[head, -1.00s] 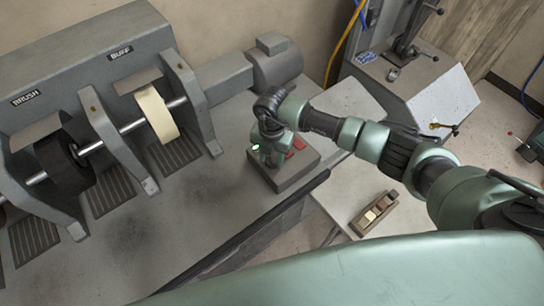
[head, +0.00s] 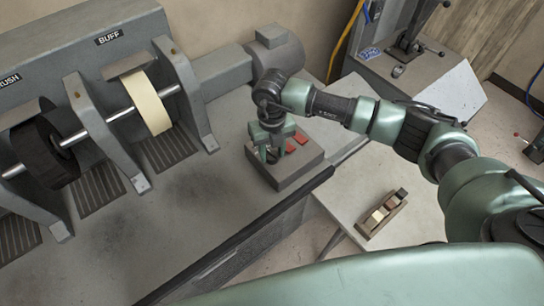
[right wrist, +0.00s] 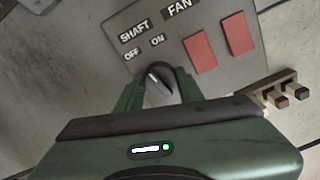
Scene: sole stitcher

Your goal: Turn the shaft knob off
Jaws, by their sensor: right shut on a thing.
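The shaft knob (right wrist: 158,88) is a small dark round knob with a pale pointer line, on the control box below the SHAFT label (right wrist: 134,33) with OFF and ON marks. Its pointer slants up and to the left, roughly toward the OFF side; the exact setting is hard to tell. My right gripper (right wrist: 158,92) is shut on the knob, one green finger on each side. In the head view my right gripper (head: 272,153) points down onto the control box (head: 291,178) and hides the knob. My left gripper is not in view.
Two red switches (right wrist: 205,54) sit beside the knob, near the FAN label. The buffing machine with its cream wheel (head: 149,103) stands to the left. A small block holder (head: 382,213) lies on the lower table (head: 345,195). The bench front is clear.

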